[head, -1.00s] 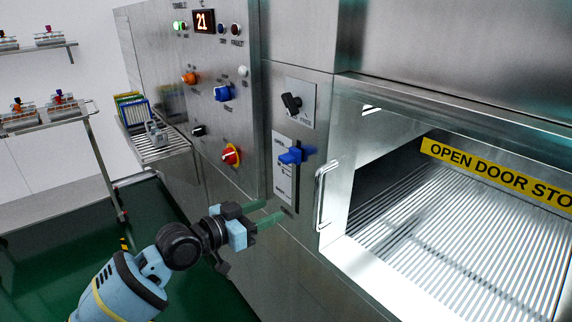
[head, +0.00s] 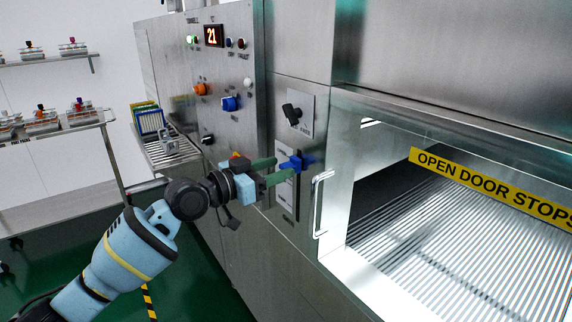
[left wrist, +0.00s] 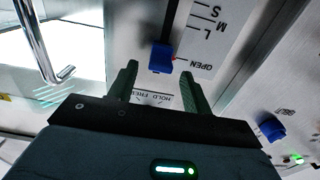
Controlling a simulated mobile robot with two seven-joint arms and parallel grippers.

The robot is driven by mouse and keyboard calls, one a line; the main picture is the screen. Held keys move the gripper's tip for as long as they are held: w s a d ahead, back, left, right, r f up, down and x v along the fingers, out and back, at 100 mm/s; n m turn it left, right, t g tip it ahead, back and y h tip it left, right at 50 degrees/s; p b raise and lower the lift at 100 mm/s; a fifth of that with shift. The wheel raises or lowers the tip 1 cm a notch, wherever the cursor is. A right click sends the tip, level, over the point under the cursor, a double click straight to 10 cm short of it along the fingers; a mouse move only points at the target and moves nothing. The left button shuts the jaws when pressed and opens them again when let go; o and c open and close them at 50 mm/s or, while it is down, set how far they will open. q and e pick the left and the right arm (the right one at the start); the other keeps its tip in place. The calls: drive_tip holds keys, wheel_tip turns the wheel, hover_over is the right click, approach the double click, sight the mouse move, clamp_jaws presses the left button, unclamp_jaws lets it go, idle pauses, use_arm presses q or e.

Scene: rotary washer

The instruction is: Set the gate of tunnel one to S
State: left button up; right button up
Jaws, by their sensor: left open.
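The blue gate lever (head: 291,163) sits at the upper end of the slot in a white scale plate (head: 284,195) on the steel front. In the left wrist view the fingertips (left wrist: 160,70) are on either side of the lever's near end, with gaps visible. My right gripper is not in view.
A black knob (head: 292,113) is just above the scale plate. A vertical door handle (head: 319,204) stands close to its right, beside the open tunnel with a yellow label (head: 490,186). Blue (head: 230,103) and orange (head: 199,89) knobs and a rack shelf (head: 168,152) are to the left.

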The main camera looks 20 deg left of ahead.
sight(282, 167)
use_arm(q)
drive_tip(key=shift+x, duration=1.7)
clamp_jaws()
